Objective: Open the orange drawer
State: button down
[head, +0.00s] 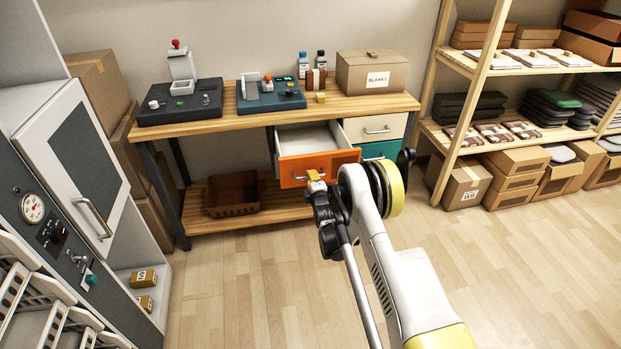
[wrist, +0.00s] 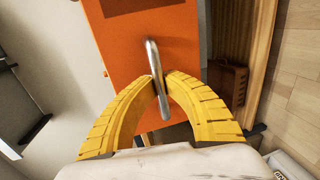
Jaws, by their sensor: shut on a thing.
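The orange drawer (head: 309,166) is pulled part way out of the unit under the workbench. Its white inside shows from above in the head view. Its orange front also shows in the wrist view (wrist: 128,60). The metal handle (wrist: 152,56) is a slim bar on that front. My gripper (wrist: 161,80) has its two yellow fingers closed on the handle's lower part in the wrist view. In the head view my gripper (head: 316,180) is at the drawer front and hides part of the handle.
The workbench (head: 225,118) carries two dark machines and a box marked BLANKS (head: 372,72). A white drawer (head: 375,128) and a teal drawer (head: 380,150) are beside the orange one. A brown crate (head: 233,194) sits on the lower shelf. The floor in front is clear.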

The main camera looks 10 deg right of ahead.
jog(key=c, duration=1.5)
grip_release()
jog(key=shift+o, duration=0.2)
